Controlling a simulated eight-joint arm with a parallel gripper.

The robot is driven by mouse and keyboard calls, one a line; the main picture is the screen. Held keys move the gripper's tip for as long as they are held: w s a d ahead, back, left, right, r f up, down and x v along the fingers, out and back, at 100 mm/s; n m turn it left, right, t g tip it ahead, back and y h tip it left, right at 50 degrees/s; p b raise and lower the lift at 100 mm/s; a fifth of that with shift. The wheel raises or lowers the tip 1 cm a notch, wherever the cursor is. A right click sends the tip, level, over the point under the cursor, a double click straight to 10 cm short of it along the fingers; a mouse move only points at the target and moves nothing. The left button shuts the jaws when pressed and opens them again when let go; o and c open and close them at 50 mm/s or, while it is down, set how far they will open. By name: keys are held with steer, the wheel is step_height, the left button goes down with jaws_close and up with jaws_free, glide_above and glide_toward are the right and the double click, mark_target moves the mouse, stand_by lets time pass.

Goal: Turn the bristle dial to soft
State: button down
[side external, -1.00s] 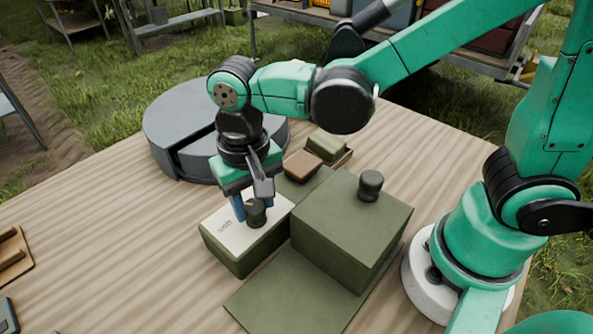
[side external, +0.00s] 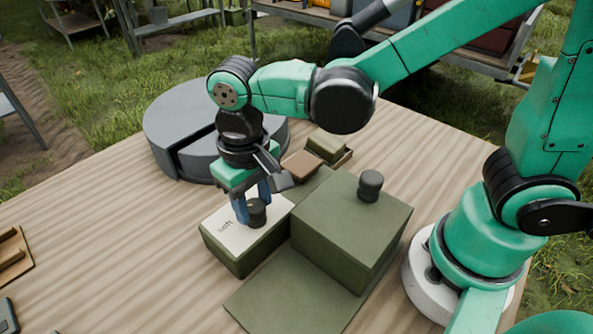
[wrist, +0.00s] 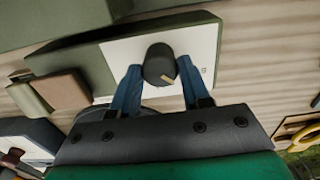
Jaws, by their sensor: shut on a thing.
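The bristle dial (side external: 257,212) is a dark knob on the pale top plate (side external: 226,238) of a low green box. The word "soft" is printed on the plate on the near-left side of the knob. In the wrist view the dial (wrist: 158,62) has a tan pointer mark on its lower right edge, and the printed label lies to its right. My gripper (side external: 252,205) points down over the plate, its blue fingers shut on the dial. In the wrist view my gripper (wrist: 158,85) has a finger on either side of the knob.
A taller green block (side external: 350,230) with a black knob (side external: 371,185) stands close on the right. A round grey container (side external: 185,125) stands behind. Brown and green blocks (side external: 302,164) lie at the back.

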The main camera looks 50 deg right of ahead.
mark_target(254, 205)
steer(key=shift+c, duration=2.1)
jaws_free()
steer(key=shift+r, duration=2.85)
steer(key=d+t, duration=0.2)
steer(key=d, duration=0.2)
steer(key=d+t, duration=0.2)
steer(key=d, duration=0.3)
steer(key=d+t, duration=0.3)
steer(key=d, duration=0.1)
steer(key=shift+w+d+r, duration=0.1)
steer(key=shift+d, duration=0.25)
